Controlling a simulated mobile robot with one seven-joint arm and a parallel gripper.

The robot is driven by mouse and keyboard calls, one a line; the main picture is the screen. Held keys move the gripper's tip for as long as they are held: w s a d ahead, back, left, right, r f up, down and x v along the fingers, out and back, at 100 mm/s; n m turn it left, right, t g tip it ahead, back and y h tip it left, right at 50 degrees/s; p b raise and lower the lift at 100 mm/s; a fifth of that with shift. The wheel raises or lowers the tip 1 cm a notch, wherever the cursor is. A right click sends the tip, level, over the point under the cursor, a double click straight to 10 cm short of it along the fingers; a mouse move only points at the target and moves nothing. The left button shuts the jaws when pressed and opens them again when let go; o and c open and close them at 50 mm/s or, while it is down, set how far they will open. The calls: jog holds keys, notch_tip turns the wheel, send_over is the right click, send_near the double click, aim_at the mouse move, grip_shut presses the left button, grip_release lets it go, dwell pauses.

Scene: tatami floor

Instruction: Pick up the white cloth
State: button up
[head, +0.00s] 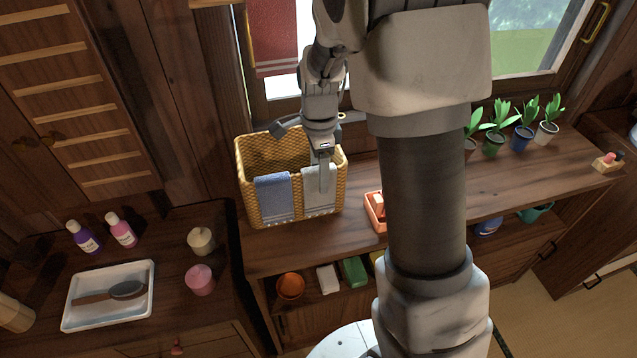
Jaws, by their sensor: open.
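The white cloth (312,194) hangs over the front rim of a yellow woven basket (250,160), at the right part of that rim. A blue cloth (273,197) hangs beside it on the left. My gripper (304,155) is above the basket and open. One finger reaches down in front of the white cloth and covers part of it. The other finger sticks out to the left over the basket. I cannot tell whether the finger touches the cloth. The basket stands on the wooden counter.
An orange container (375,213) stands right of the basket, partly behind my arm. Several potted plants (523,136) line the counter at the window. A lower cabinet on the left holds a white tray (78,318) with a brush, two bottles and two jars.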

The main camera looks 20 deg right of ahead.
aim_at(315, 203)
notch_tip(315, 203, down, 4)
jog(key=shift+w+r, duration=0.1)
grip_shut()
dwell(0.4)
